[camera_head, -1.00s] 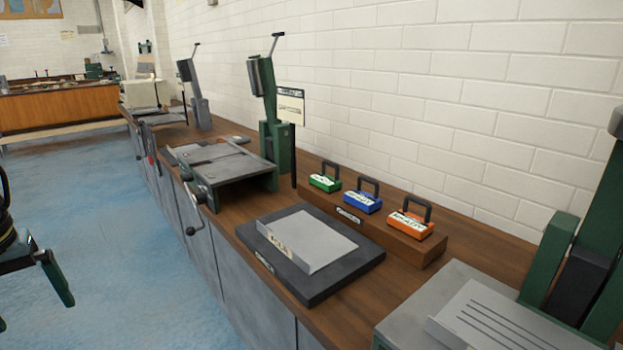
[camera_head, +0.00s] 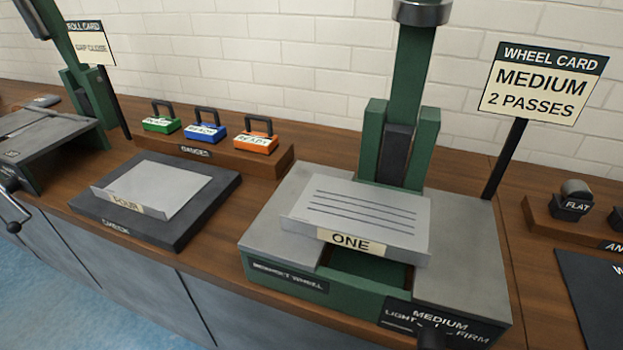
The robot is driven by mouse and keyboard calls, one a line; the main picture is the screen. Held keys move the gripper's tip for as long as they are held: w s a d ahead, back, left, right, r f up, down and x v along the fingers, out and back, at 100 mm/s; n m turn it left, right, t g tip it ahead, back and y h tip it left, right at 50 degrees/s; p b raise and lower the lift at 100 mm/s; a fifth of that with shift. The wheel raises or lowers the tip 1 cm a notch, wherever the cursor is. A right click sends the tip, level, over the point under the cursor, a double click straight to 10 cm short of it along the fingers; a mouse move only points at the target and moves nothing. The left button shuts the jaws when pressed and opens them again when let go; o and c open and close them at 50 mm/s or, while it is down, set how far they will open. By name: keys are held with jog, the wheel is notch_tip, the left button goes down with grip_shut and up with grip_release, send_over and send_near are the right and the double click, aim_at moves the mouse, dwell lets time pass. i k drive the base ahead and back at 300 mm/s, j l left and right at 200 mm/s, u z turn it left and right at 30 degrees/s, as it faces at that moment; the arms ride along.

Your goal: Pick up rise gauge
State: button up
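Three small gauge blocks with dark loop handles stand in a row on a wooden stand (camera_head: 272,166) labelled "GAUGES". The left one is green (camera_head: 161,125), the middle one blue (camera_head: 205,133) and the right one orange (camera_head: 257,143). Each has a white label. The labels on the blue and orange blocks seem to read "READY", and the green one's is too small to read. I cannot tell which is the rise gauge. All three stand upright with nothing touching their handles. My gripper is not in view.
A dark slab (camera_head: 180,232) holds a grey plate (camera_head: 160,188) marked "FOUR". A green wheel machine (camera_head: 385,238) with a plate marked "ONE" (camera_head: 365,215) stands right of it. A card sign (camera_head: 545,85) reads "MEDIUM 2 PASSES". Another machine (camera_head: 45,140) stands left. A white brick wall runs behind.

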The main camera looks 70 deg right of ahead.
aim_at(169, 126)
jog(key=i+z, duration=0.35)
jog(key=i+j+z, duration=0.15)
jog(key=i+z, duration=0.2)
jog(key=i+j+z, duration=0.25)
jog(key=i+z, duration=0.15)
jog(key=i, duration=0.05)
